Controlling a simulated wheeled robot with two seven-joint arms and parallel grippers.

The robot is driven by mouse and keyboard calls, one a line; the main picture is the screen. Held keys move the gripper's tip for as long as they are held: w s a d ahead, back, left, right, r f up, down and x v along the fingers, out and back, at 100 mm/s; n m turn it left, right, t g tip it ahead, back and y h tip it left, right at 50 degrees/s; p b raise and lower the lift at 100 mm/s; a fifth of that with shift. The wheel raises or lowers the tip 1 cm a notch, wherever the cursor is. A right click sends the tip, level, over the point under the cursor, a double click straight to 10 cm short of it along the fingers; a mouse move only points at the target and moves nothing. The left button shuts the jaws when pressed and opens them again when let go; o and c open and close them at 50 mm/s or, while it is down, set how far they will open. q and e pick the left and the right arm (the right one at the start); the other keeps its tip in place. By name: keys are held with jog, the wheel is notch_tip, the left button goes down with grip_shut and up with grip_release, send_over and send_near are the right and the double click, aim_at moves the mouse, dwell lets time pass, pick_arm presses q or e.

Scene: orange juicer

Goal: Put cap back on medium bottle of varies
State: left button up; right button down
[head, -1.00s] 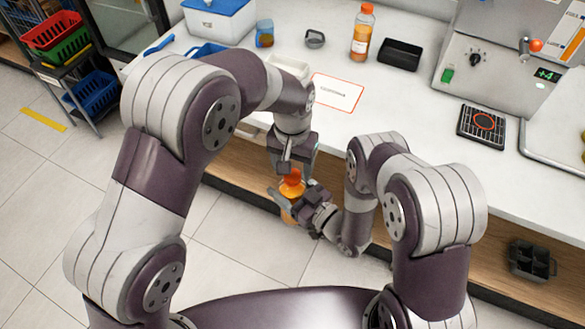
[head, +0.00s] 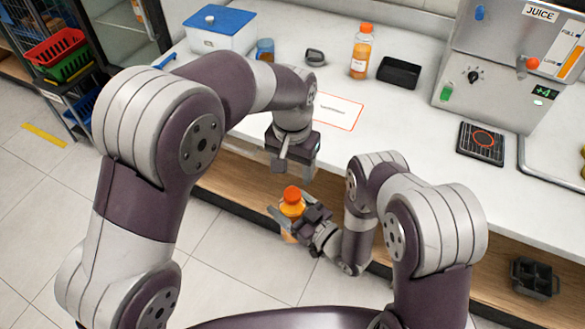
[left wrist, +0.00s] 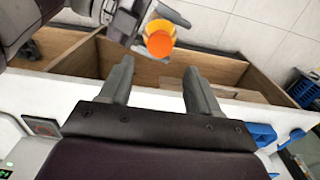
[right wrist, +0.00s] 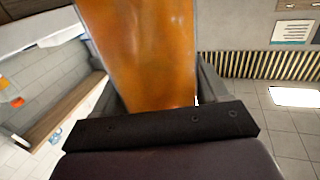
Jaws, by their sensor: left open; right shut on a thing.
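My right gripper (head: 298,218) is shut on an orange juice bottle (head: 291,208), held in front of the counter's edge above the floor. The bottle fills the middle of the right wrist view (right wrist: 145,50). An orange cap (head: 292,194) sits on the bottle's top; whether it is screwed tight cannot be told. The cap also shows from above in the left wrist view (left wrist: 160,44). My left gripper (head: 293,164) is open and empty, above and apart from the cap. In the left wrist view its fingers (left wrist: 158,72) are spread with nothing between them.
Another capped juice bottle (head: 361,52) stands on the white counter beside a black tray (head: 398,72). A juice machine (head: 500,70) is at the right. A blue-lidded white box (head: 220,30) stands at the back left. Open floor lies left of the bottle.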

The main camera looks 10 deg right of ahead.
aim_at(293, 193)
pick_arm(q)
jog(key=shift+f, duration=4)
jog(key=c, duration=1.1)
jog(key=o, duration=1.3)
jog(key=shift+c, duration=0.2)
notch_tip(293, 193, up, 8)
jog(key=shift+f, duration=0.25)
